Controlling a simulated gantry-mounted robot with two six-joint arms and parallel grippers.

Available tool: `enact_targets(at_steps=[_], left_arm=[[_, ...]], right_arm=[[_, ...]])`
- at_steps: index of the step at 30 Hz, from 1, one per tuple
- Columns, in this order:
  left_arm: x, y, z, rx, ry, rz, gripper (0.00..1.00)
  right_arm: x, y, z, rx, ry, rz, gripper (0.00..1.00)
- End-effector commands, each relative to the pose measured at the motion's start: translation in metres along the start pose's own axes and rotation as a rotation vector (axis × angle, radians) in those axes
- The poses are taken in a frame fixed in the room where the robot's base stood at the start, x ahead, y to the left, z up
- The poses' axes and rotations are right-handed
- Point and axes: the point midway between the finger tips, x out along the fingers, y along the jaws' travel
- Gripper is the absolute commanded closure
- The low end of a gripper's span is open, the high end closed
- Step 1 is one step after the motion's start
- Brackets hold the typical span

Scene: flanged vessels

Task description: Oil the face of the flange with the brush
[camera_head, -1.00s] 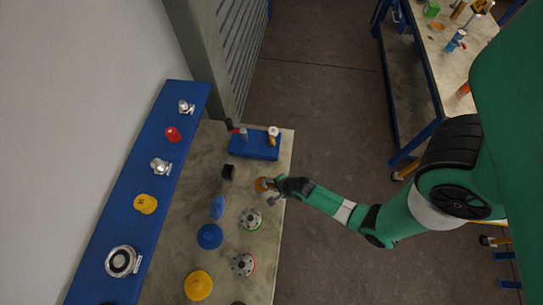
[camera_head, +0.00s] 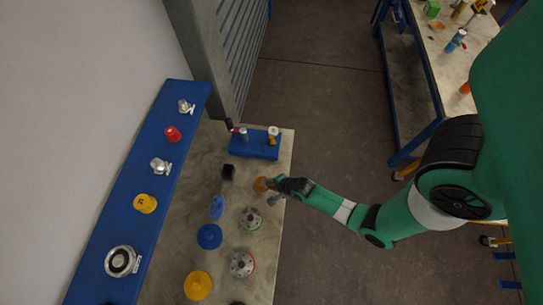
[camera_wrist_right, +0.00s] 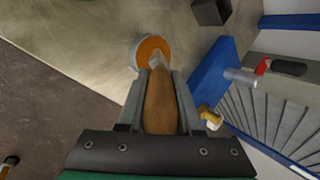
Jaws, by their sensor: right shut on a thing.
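My right gripper (camera_head: 272,191) is over the right edge of the workbench. In the right wrist view, my right gripper (camera_wrist_right: 160,98) is shut on the wooden handle of the brush (camera_wrist_right: 160,105). The brush points away from me, and its pale tip lies over the round pot with orange contents (camera_wrist_right: 149,46). I cannot tell whether the tip touches the contents. The pot (camera_head: 260,184) also shows beside the gripper in the head view. Two grey flanges with bolt holes stand below it, one green-edged (camera_head: 251,219) and one red-edged (camera_head: 242,264). My left gripper is out of view.
A blue block (camera_head: 255,146) with small fittings stands at the bench's far end. A black block (camera_head: 228,172), a blue disc (camera_head: 209,236) and a yellow disc (camera_head: 198,285) lie on the bench. A blue shelf (camera_head: 150,180) with several parts runs along the left wall.

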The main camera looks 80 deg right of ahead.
Motion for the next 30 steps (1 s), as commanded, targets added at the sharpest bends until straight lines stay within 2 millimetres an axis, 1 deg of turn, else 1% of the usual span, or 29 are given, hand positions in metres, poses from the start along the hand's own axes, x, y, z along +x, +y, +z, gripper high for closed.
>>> enact_targets(at_steps=[7, 10, 24, 30], left_arm=[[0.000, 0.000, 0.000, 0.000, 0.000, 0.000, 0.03], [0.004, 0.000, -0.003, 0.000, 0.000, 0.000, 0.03], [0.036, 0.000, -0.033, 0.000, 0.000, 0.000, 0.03], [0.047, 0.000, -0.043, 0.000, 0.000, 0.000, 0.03]], right_arm=[[0.000, 0.002, -0.001, -0.001, 0.002, 0.005, 1.00], [-0.004, -0.001, 0.000, -0.001, 0.002, 0.005, 1.00], [-0.041, -0.026, 0.008, 0.000, 0.001, 0.003, 1.00], [-0.056, -0.036, 0.011, 0.000, 0.001, 0.002, 1.00]])
